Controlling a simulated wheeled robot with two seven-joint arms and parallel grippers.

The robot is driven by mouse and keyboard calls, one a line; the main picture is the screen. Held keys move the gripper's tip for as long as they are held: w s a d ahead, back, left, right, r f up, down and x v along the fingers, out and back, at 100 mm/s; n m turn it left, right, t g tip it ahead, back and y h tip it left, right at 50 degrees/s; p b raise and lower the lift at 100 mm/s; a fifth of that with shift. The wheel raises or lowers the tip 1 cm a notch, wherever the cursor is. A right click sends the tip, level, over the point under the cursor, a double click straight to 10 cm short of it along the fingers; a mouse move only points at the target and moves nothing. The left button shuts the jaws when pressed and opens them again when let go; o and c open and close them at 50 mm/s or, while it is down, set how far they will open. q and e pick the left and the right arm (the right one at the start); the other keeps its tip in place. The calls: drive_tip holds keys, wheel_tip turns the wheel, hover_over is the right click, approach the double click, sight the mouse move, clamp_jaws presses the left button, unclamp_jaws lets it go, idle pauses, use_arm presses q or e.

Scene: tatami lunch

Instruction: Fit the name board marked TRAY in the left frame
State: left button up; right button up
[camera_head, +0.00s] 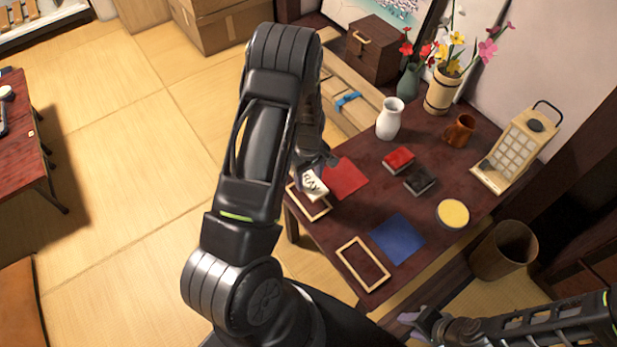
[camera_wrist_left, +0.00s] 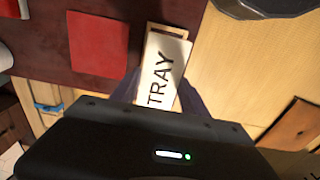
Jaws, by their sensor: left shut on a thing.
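The white name board marked TRAY (camera_head: 313,184) is between the fingers of my left gripper (camera_head: 317,167). In the left wrist view the board (camera_wrist_left: 163,70) shows its black letters and covers most of the left wooden frame (camera_wrist_left: 168,27). In the head view the left frame (camera_head: 321,215) lies at the table's left edge, with its near end showing empty. I cannot tell whether the board touches the frame. A second, empty wooden frame (camera_head: 376,286) lies nearer the front corner. My right gripper (camera_head: 415,320) is beyond the table's front edge; its fingers are unclear.
A red square (camera_head: 347,178) and a blue square (camera_head: 397,238) lie by the frames. Red and black boxes (camera_head: 399,160), a white vase (camera_head: 390,119), a yellow round thing (camera_head: 453,214) and a lantern (camera_head: 515,150) stand farther right. Floor lies left of the table.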

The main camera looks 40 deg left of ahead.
use_arm(q)
drive_tip(key=shift+f, duration=0.1)
idle(0.3)
drive_tip(key=b, duration=0.5)
hover_over(308, 199)
wheel_tip(308, 199, down, 6)
drive_tip(key=shift+w+f, duration=0.1)
drive_tip(key=shift+f, duration=0.1)
drive_tip(key=shift+f+b, duration=0.4)
drive_tip(key=shift+f, duration=0.25)
drive_tip(key=shift+f+b, duration=0.4)
drive_tip(key=shift+b, duration=0.15)
idle(1.1)
drive_tip(key=o, duration=1.4)
drive_tip(key=shift+o, duration=0.2)
drive_tip(key=shift+r, duration=0.1)
wheel_tip(308, 199, up, 8)
drive_tip(key=shift+f+p, duration=0.15)
drive_tip(key=shift+p, duration=0.3)
